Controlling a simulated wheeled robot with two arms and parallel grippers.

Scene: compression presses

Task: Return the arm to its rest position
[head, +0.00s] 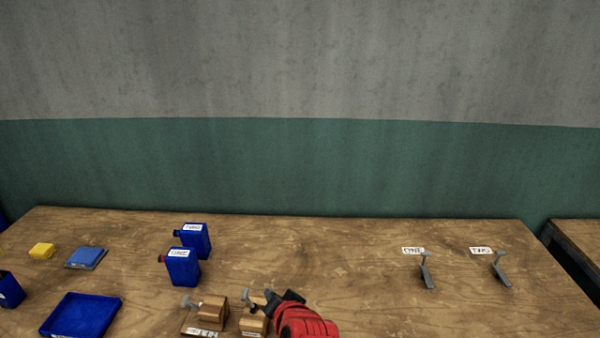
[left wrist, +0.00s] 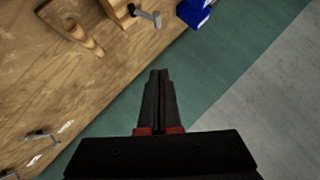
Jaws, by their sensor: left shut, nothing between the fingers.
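My left gripper (head: 271,299), red with black fingers, is at the bottom middle of the head view, in front of the right wooden press (head: 252,322) and partly covering it. I cannot tell whether they touch. In the left wrist view its black fingers (left wrist: 158,78) are closed together with nothing between them. A second wooden press (head: 212,312) with a grey handle stands just to the left. Wooden press parts (left wrist: 80,30) also show at the top left of the left wrist view. My right gripper is not in view.
Two blue canisters (head: 182,268) stand behind the presses. A blue tray (head: 80,314), a blue flat block (head: 87,258) and a yellow block (head: 41,250) lie left. Grey levers (head: 427,272) labelled ONE and TWO are right. The table's middle right is clear.

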